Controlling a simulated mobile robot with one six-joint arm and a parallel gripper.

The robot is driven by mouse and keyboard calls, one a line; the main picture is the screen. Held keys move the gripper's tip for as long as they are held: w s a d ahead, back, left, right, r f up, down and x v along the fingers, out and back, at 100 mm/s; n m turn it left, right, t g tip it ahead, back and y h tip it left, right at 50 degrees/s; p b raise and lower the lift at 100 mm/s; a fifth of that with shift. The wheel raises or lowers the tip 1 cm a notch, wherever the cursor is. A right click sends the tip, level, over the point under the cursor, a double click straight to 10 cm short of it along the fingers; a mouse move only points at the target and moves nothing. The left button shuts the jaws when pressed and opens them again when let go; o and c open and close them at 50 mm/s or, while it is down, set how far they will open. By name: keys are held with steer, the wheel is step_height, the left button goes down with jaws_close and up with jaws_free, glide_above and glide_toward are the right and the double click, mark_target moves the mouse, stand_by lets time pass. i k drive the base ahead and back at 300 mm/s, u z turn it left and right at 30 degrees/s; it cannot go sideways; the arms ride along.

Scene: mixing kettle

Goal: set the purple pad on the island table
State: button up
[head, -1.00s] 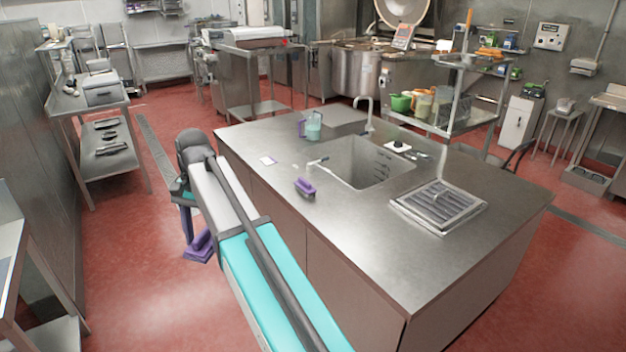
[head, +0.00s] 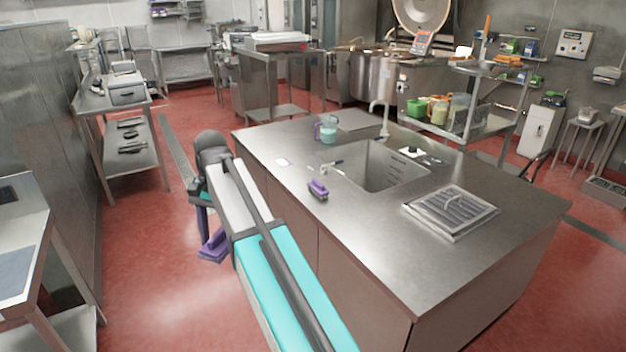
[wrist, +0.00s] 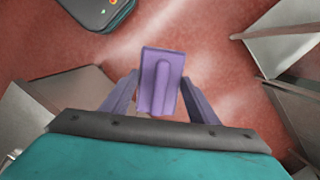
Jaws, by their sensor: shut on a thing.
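The purple pad (head: 214,245) is held in my gripper (head: 208,228), over the red floor to the left of the island. In the wrist view the pad (wrist: 160,82) sits between the two fingers of my gripper (wrist: 160,98), its ridge handle facing the camera. The island table (head: 370,250) is a steel counter to the right of my arm. My gripper hangs beside its left edge, apart from it, with the pad lower than the top.
On the island top are a purple brush (head: 318,190), a white card (head: 284,162), a jug (head: 327,131), a sink (head: 372,165) and a ridged metal tray (head: 452,211). The front-left part of the top is bare. A steel side table (head: 25,240) stands at left.

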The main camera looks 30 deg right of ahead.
mark_target(377, 232)
steer(key=u, duration=0.05)
steer(key=i, duration=0.9)
